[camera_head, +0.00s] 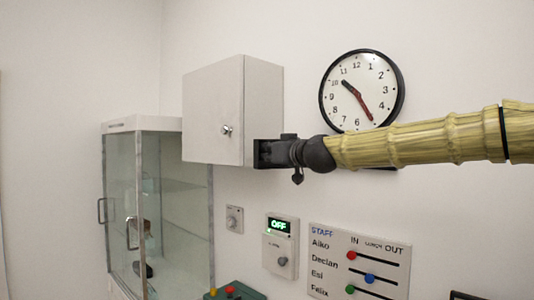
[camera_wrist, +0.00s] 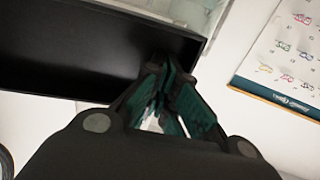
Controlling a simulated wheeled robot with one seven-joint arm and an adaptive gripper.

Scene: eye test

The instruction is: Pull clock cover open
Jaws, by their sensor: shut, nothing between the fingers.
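In the wrist view, the fingers of my gripper (camera_wrist: 165,72) converge, shut and empty, near a black surface.
The white wall cabinet (camera_head: 213,112) with a round knob is shut. A glass-fronted case (camera_head: 120,190) stands below left. A panel reading OFF (camera_head: 281,245) and a staff board (camera_head: 360,265) are below.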

